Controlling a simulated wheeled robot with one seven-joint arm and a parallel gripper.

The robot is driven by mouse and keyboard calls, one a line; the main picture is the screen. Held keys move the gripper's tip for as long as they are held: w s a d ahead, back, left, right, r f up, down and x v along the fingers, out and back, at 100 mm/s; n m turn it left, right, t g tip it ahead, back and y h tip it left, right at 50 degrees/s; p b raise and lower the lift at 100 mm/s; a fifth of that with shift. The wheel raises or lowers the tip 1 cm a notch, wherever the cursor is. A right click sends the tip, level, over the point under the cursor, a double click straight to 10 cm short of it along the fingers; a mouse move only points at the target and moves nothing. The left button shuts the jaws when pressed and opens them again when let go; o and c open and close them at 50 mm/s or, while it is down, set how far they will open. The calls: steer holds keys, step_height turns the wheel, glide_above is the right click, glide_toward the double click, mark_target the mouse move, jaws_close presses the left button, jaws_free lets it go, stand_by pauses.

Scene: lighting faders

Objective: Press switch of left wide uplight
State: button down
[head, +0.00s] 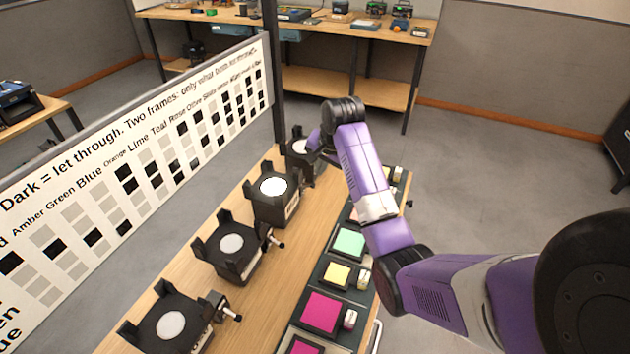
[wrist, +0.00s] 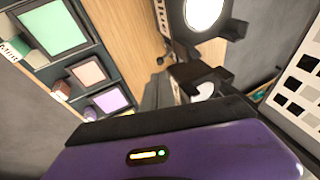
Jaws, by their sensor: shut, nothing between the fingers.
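Several black uplights with white discs stand in a row along the wooden bench. In the head view they run from the near one (head: 150,340) through the second (head: 215,262) and third (head: 263,208) to the far one (head: 297,132). Small switch levers stick out at their right sides, such as the near lever (head: 231,315) and the second lever (head: 277,243). I cannot tell which is the left wide uplight. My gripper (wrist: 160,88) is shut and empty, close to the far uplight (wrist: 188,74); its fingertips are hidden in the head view. Contact cannot be made out.
A dark tray of coloured filters, with pink (head: 321,312), yellow (head: 338,274) and green (head: 349,242) ones, lies along the bench's right side. A printed chart board (head: 130,170) stands behind the uplights. Wood between the two rows is clear.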

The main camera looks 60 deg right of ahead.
mark_target(313, 185)
steer(key=x, duration=0.9)
